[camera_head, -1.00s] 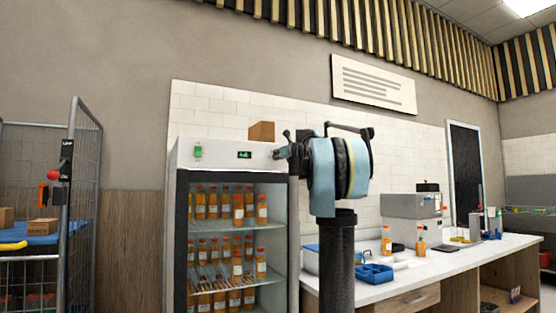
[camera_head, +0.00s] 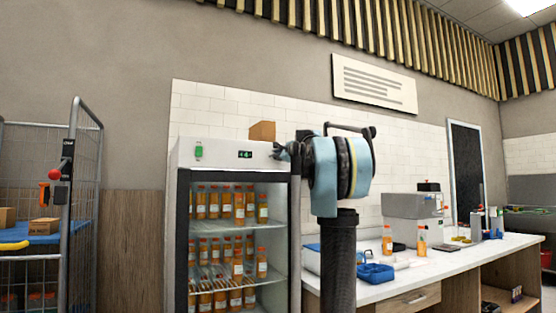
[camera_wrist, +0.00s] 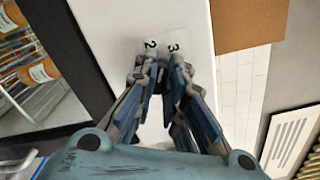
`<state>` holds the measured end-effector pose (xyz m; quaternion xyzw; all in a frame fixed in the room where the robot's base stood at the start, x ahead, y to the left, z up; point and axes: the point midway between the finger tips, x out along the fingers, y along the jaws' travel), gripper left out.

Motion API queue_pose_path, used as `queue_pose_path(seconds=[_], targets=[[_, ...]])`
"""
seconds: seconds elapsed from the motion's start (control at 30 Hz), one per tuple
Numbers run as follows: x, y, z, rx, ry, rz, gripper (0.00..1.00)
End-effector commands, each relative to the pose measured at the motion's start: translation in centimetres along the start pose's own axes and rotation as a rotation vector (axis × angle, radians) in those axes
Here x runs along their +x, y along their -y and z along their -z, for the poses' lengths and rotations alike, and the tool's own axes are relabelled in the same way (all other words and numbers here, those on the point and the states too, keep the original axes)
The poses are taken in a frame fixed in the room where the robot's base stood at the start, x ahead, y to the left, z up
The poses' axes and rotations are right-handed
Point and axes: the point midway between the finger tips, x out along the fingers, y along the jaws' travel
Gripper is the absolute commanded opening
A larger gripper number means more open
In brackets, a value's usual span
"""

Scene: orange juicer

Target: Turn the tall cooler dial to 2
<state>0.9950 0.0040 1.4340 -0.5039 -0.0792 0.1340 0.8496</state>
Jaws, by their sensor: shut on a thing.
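The tall cooler (camera_head: 180,158) stands left of centre in the head view, a glass-fronted cabinet with a white top panel. Its dial is hidden behind my gripper (camera_head: 279,151) at the panel's right end. In the wrist view, my gripper (camera_wrist: 162,64) is shut at the cooler's white panel (camera_wrist: 118,35), with its fingertips close together. The printed marks 2 (camera_wrist: 150,44) and 3 (camera_wrist: 173,47) show just beyond the fingertips. The dial itself is covered by the fingers, so its pointer cannot be seen.
The panel carries a green switch (camera_head: 198,151) and a small display (camera_head: 245,154). A cardboard box (camera_head: 262,131) sits on top of the cooler. A counter (camera_head: 430,261) with bottles and a blue tray (camera_head: 375,273) is at right; a wire cage cart (camera_head: 86,200) is at left.

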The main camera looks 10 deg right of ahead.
Motion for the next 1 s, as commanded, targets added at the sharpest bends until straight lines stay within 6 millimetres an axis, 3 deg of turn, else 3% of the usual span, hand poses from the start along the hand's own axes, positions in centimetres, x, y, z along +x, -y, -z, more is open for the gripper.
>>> queue_pose_path(seconds=[0.5, 1.0], targets=[[-0.04, -0.66, -0.05, -0.402, 0.005, -0.003, 0.00], [0.01, -0.81, -0.01, -0.518, 0.005, -0.003, 0.00]])
